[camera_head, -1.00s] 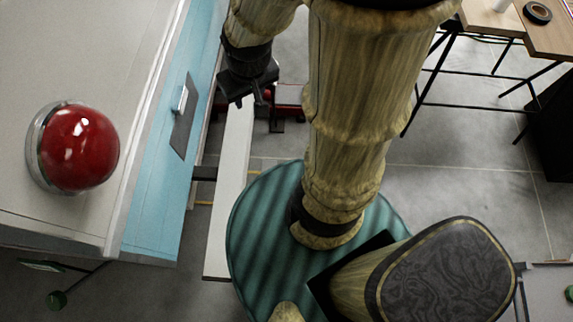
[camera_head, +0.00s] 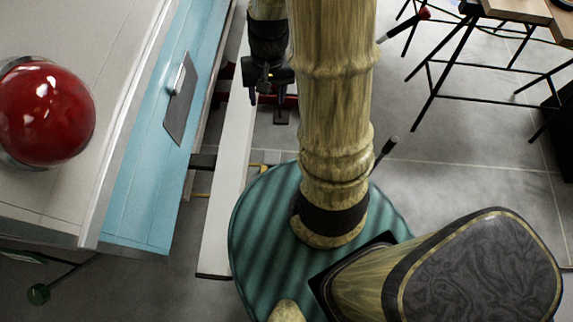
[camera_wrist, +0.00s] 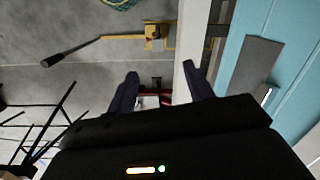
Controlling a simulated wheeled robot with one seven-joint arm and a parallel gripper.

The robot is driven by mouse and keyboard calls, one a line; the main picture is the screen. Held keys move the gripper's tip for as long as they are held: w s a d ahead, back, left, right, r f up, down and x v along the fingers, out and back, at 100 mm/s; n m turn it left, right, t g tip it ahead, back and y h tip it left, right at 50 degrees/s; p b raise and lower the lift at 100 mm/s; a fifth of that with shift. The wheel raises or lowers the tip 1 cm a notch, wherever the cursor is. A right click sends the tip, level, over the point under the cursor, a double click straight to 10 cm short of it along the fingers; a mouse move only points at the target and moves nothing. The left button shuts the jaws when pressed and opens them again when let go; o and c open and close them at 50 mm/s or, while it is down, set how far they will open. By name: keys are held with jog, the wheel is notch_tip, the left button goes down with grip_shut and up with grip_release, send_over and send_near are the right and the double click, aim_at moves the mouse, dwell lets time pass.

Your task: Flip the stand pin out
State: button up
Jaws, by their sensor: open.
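My gripper (camera_head: 262,90) is open and empty; its two dark fingers (camera_wrist: 160,72) point forward in the wrist view. Between and beyond them is a red and dark fitting (camera_wrist: 155,98), partly hidden; red and dark parts (camera_head: 283,108) also show under the gripper in the head view. A yellow bracket with a rod (camera_wrist: 150,38) and a black-handled end (camera_wrist: 52,60) lies ahead of the fingers, apart from them. The black handle (camera_head: 388,147) shows right of my arm in the head view. I cannot tell which of these parts is the stand pin.
A pale beam (camera_head: 228,190) runs beside the blue camper side (camera_head: 150,185), close to the gripper. A red dome light (camera_head: 45,112) sits on the camper. A wooden-topped table with black legs (camera_head: 440,80) stands right. Grey floor (camera_head: 450,160) is open between.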

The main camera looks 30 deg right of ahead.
jog(key=d+f+m+g+y+b, duration=0.1)
jog(key=d+f+m+y+b, duration=0.15)
jog(key=f+b, duration=0.65)
jog(key=d+f+m+g+y+b, duration=0.2)
jog(key=f+m+b, duration=0.2)
jog(key=f, duration=1)
jog(key=m+t+y+b, duration=0.9)
jog(key=m+t+b, duration=0.65)
jog(key=b, duration=1.75)
send_near(287, 174)
jog(key=w+a+f+m+g, duration=0.1)
jog(key=w+g, duration=0.1)
jog(key=shift+w+a, duration=0.15)
jog(key=shift+w, duration=0.05)
jog(key=shift+a+y, duration=0.1)
jog(key=shift+y, duration=0.15)
jog(key=b+x, duration=0.3)
jog(key=x, duration=0.4)
jog(key=shift+w+a, duration=0.1)
jog(key=shift+w, duration=0.1)
jog(key=shift+c, duration=0.2)
